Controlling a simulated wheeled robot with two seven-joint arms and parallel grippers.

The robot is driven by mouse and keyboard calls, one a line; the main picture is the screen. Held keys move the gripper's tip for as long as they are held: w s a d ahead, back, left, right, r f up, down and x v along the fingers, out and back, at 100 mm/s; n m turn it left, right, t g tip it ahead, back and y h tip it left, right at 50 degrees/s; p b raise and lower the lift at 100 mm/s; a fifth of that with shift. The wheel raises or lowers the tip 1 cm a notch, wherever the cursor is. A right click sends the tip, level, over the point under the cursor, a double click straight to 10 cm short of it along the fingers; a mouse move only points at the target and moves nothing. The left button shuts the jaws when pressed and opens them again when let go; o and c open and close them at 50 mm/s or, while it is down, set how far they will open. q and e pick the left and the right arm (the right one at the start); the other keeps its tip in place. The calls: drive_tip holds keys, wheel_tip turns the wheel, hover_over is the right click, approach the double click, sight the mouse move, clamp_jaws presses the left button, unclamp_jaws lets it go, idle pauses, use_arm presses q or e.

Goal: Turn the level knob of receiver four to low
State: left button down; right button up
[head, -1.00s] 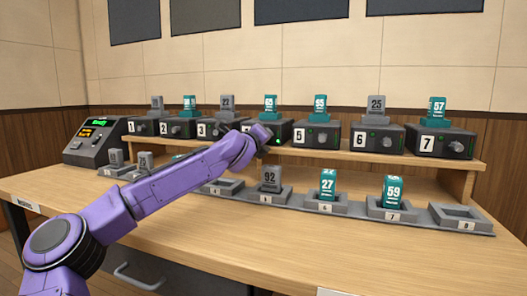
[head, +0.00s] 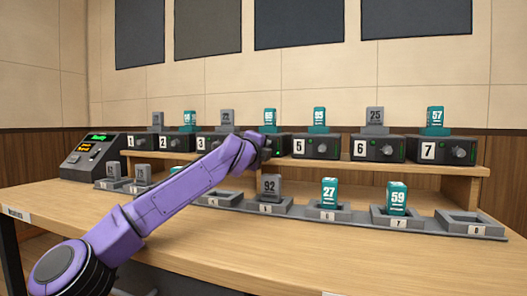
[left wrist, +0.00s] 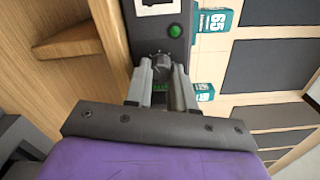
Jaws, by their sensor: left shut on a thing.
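Receiver four (head: 281,150) is a dark box on the raised shelf, largely hidden behind my left arm in the head view. A teal block marked 65 (head: 270,119) stands on it; the block also shows in the left wrist view (left wrist: 213,47). In the left wrist view, the receiver's dark front carries a lit green light (left wrist: 175,31) and a round dark level knob (left wrist: 159,66). My left gripper (left wrist: 163,72) is shut on this knob, one finger on each side. The knob's exact pointing direction is hard to read. My right gripper is not in view.
Receiver three (head: 207,143) and receiver five (head: 317,147) stand close on either side. Below the shelf, a row of numbered cradles holds several blocks, including 92 (head: 269,186) and 27 (head: 329,192). A console (head: 90,156) stands at left. The table front (head: 300,250) is clear.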

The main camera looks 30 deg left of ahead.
use_arm(q)
drive_tip(key=shift+r, duration=0.15)
drive_tip(key=c, duration=1)
unclamp_jaws()
drive_tip(key=shift+o, duration=0.2)
